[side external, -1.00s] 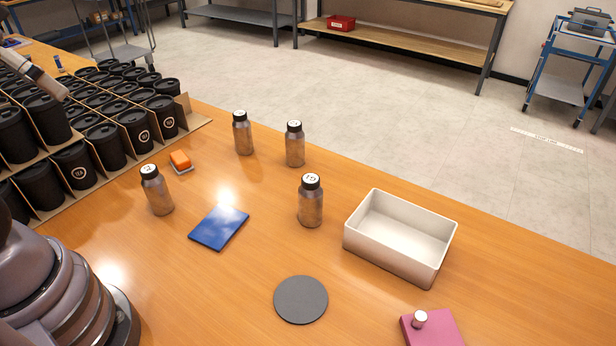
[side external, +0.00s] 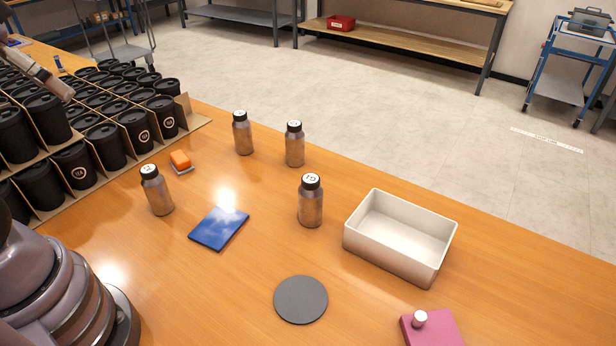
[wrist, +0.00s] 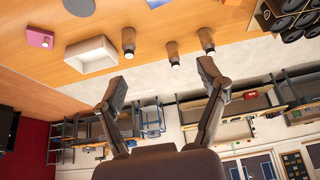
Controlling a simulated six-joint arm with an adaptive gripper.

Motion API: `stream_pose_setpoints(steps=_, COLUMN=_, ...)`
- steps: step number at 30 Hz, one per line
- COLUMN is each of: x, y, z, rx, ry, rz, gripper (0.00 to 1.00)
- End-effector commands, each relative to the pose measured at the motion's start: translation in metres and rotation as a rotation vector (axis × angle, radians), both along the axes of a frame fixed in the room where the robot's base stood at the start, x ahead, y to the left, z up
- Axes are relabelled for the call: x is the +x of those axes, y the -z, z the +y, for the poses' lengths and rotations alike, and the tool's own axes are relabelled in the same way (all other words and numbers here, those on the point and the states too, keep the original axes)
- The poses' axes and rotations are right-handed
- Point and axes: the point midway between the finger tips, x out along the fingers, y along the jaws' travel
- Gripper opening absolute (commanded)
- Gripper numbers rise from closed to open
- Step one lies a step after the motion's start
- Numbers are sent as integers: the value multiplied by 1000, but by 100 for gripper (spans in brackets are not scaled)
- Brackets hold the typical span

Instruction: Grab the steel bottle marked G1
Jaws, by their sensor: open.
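The steel bottle marked G1 (side external: 311,208) stands upright on the wooden table, left of the white bin, with a black cap and a white label on top. Three similar steel bottles stand farther off: one at the left (side external: 158,195) and two at the back (side external: 243,137) (side external: 295,149). In the wrist view, the bottle beside the bin (wrist: 128,42) appears to be G1, but its label is unreadable. My gripper (wrist: 163,84) is open and empty, its fingers spread apart and clear of the bottles.
The white bin (side external: 363,243) is right of G1. A grey disc (side external: 301,299), a blue tile (side external: 219,229), a pink block (side external: 436,330) and an orange-topped block (side external: 180,160) lie around. Several black canisters (side external: 75,165) fill cardboard dividers at the left.

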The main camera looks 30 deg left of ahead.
Motion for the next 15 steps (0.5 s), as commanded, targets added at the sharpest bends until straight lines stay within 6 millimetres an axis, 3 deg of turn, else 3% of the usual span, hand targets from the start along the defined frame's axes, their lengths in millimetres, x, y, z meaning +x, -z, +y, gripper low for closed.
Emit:
stream_pose_setpoints(steps=4, x=45, y=2, z=4, rx=42, ry=27, rz=-46, gripper=73)
stream_pose_setpoints(steps=8, x=117, y=12, z=6, rx=105, ry=96, rz=-140, gripper=73)
stream_pose_setpoints(steps=12, x=195, y=37, z=-1, rx=157, ry=205, rz=-259, gripper=73)
stream_pose_setpoints(steps=15, x=242, y=64, z=-12, rx=169, ry=291, rz=-346, gripper=73)
